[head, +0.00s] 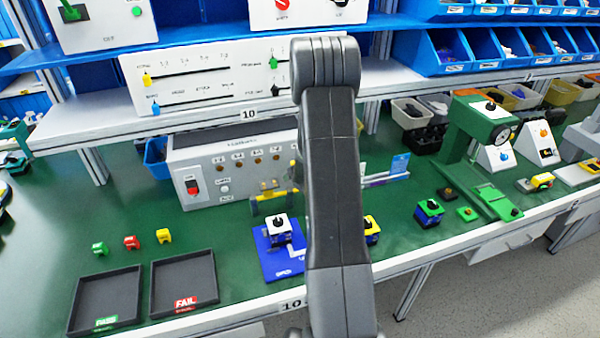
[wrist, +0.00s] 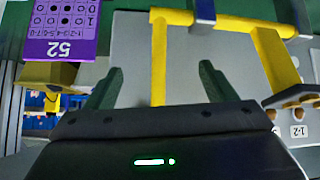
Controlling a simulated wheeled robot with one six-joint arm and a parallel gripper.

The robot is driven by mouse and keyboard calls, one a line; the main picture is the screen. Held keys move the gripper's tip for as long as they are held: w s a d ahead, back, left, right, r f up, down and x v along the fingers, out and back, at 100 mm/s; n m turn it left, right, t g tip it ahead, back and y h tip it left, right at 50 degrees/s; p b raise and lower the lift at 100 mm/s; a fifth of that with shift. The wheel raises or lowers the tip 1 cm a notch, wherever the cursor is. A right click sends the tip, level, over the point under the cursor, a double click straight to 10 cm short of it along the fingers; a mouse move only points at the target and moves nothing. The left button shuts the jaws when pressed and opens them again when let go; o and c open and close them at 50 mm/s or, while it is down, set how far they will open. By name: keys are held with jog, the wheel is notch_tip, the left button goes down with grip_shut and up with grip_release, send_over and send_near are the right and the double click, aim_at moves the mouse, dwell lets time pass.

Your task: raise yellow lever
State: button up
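In the wrist view, a yellow lever with a U-shaped frame (wrist: 158,65) shows ahead of my gripper. One of its bars runs between my two fingertips in the picture, and a second bar lies to the right. I cannot tell how far the bar is from the fingers. My gripper (wrist: 158,84) is open, with a dark green fingertip on each side and nothing held. In the head view, yellow parts (head: 268,200) show in front of the grey control box, partly hidden by my arm. My gripper is hidden behind my arm there.
The grey control box (head: 232,170) stands under the white shelf (head: 220,125). A blue board with a switch (head: 283,262) lies in front of it. Two dark trays (head: 183,258) sit at the front left. A purple label 52 (wrist: 62,48) shows in the wrist view.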

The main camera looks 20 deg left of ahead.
jog(key=shift+r, duration=0.15)
jog(key=shift+s+d+r, duration=0.1)
jog(key=shift+d+r, duration=0.05)
jog(key=shift+r, duration=0.1)
jog(key=p+v, duration=0.2)
jog(key=v, duration=1.1)
jog(key=shift+s, duration=0.15)
jog(key=shift+f, duration=0.2)
jog(key=b+x, duration=0.2)
jog(key=x, duration=1.1)
jog(key=shift+w+a, duration=0.2)
jog(key=shift+w, duration=0.15)
jog(key=shift+s, duration=0.1)
